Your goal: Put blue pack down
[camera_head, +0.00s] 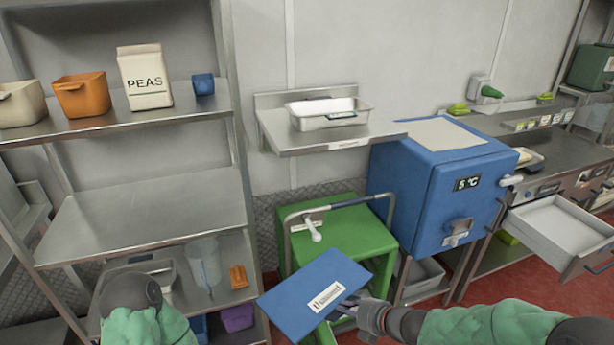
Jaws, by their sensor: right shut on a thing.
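The blue pack (292,297) is a flat blue rectangle with a white label, low in the middle of the head view. My right gripper (352,309) is shut on its right edge and holds it tilted in the air, in front of the green cart. The pack hides the cart's lower front. My left arm comes in at the bottom left, by the steel rack; its gripper's fingers cannot be made out.
A steel rack (150,207) stands on the left, its middle shelf bare. Its top shelf holds tubs and a PEAS bag (145,77). A wall shelf (293,145) carries a white tray (328,114). A blue cabinet (420,195) and an open drawer (560,228) stand right.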

